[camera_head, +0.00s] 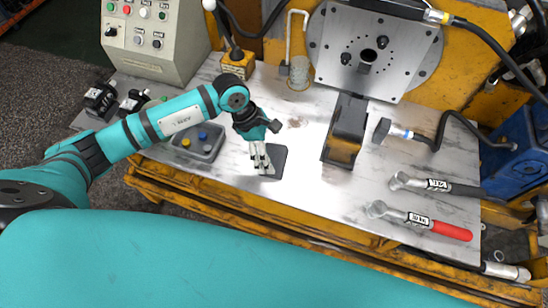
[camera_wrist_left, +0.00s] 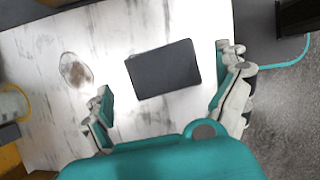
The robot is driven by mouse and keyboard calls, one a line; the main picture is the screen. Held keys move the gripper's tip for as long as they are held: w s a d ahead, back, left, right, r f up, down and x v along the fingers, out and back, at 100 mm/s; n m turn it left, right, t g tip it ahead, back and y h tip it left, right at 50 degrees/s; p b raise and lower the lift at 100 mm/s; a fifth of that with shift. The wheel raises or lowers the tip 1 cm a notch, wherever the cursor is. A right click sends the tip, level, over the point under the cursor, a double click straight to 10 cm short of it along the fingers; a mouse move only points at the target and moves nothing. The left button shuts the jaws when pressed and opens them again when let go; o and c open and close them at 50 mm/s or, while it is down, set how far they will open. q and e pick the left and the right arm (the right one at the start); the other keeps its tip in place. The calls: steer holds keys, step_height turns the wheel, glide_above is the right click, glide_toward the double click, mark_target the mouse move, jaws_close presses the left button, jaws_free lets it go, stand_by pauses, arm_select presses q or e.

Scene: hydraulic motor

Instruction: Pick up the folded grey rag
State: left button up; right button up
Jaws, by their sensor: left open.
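The folded grey rag (camera_head: 279,163) lies flat on the marbled worktop as a dark rectangle, near the front edge. My left gripper (camera_head: 260,160) is above its left part in the head view and hides some of it. In the left wrist view the rag (camera_wrist_left: 163,72) lies whole between the two spread fingers of my left gripper (camera_wrist_left: 166,74). The fingers are open with nothing between their tips, and look apart from the rag. The exact height above it is hard to tell. My right gripper is not in view.
A grey tray (camera_head: 197,152) with blue and yellow pieces stands left of the gripper. A dark block (camera_head: 345,131) stands to the right. Two torque wrenches (camera_head: 437,185) (camera_head: 420,220) lie farther right. A brownish stain (camera_wrist_left: 76,70) marks the worktop. The worktop (camera_head: 315,190) right of the rag is clear.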

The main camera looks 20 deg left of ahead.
mark_target(274, 157)
arm_select(q)
steer(key=x, duration=0.4)
steer(key=shift+s+a+f+p, duration=0.1)
steer(key=shift+a+f+p, duration=0.15)
steer(key=shift+f+p, duration=0.15)
steer(key=c, duration=0.8)
